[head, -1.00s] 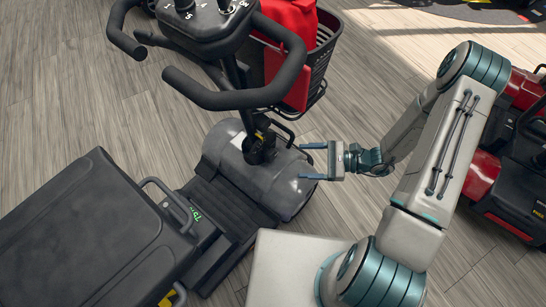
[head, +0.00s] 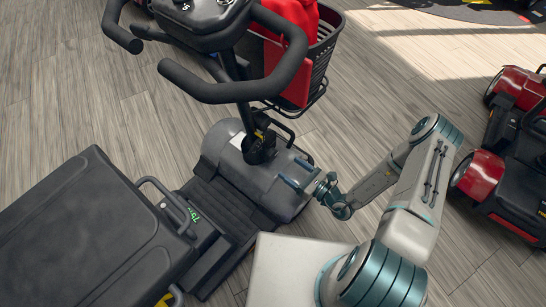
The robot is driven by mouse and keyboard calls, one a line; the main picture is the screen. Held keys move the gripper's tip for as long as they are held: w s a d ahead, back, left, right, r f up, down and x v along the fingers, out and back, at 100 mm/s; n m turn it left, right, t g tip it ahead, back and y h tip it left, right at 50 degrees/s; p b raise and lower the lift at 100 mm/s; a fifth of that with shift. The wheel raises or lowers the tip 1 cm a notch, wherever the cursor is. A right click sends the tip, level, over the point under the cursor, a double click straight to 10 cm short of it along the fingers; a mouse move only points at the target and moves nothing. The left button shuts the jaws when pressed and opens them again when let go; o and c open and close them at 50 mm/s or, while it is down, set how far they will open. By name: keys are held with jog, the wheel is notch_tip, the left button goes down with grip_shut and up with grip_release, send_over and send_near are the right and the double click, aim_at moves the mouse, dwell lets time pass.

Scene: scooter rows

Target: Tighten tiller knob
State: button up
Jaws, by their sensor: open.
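The scooter's tiller (head: 244,92) rises from its grey front housing (head: 268,182), with a black boot and a small yellow mark at its base (head: 260,146). I cannot make out a tiller knob for certain; the tiller base is dark and small in view. My gripper (head: 293,172) is open, with its two blue-grey fingers over the right side of the grey housing, to the right of and a little below the tiller base. Nothing shows between the fingers. I cannot tell whether they touch the housing.
Black handlebars (head: 238,92) overhang the tiller. A black basket (head: 322,48) holds a red bag (head: 290,22) behind it. The dark seat (head: 85,235) fills the lower left. A red scooter (head: 505,170) stands at the right. Wood floor (head: 400,85) is clear between.

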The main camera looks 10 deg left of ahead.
aim_at(274, 157)
jog(key=b+x, duration=0.2)
jog(key=x, duration=0.7)
jog(key=shift+a, duration=0.15)
